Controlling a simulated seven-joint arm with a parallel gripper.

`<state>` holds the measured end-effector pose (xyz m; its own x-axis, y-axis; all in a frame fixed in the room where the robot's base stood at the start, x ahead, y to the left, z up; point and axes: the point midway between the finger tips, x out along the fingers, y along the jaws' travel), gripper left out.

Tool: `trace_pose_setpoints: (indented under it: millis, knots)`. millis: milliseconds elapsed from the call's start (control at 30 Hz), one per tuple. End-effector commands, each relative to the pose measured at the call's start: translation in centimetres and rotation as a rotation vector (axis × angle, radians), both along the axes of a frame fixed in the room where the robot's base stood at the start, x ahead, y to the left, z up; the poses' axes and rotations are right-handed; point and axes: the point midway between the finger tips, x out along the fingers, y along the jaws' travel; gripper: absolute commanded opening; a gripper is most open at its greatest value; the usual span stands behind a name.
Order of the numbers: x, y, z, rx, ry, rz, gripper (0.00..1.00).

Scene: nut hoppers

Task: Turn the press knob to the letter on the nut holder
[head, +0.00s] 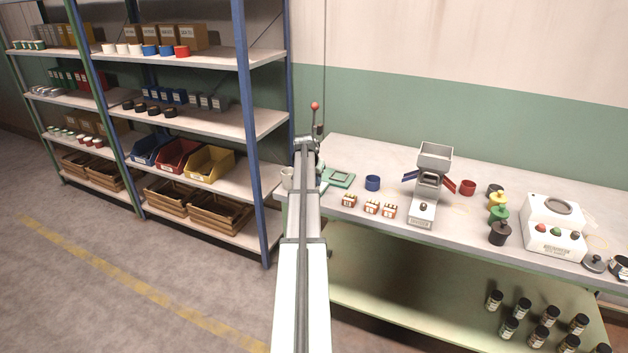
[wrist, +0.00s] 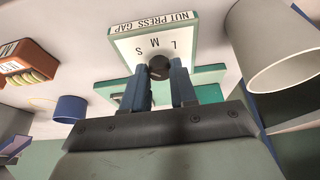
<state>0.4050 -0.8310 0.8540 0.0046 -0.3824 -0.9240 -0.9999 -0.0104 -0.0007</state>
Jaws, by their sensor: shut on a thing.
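My gripper (wrist: 160,80) is shut on the knob, one blue finger at each side. Which letter the knob points to cannot be made out. A red-brown nut holder (wrist: 22,58) with nuts and a white label shows at the left; its letter is not readable. In the head view, three small nut holders (head: 371,207) stand on the bench, and my arm hides the knob and gripper.
A blue cup (head: 373,183) and a grey hopper (head: 435,157) stand to the right. A white cup (wrist: 270,50) is close beside the panel. Shelving (head: 180,120) stands at the left.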

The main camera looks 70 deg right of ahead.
Motion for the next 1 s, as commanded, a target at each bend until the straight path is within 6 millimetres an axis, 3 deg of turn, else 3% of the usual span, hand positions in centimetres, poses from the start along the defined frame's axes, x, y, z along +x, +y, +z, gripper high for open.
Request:
trace_pose_setpoints:
  millis: [367, 400, 633, 1000]
  knots:
    - [-0.03, 0.01, -0.02, 0.0, 0.001, 0.006, 0.0]
    - [-0.03, 0.01, -0.02, 0.0, 0.001, 0.006, 0.29]
    - [-0.02, 0.01, -0.01, 0.0, 0.001, 0.005, 0.51]
    - [0.0, 0.22, 0.51, -0.001, 0.001, 0.005, 0.53]
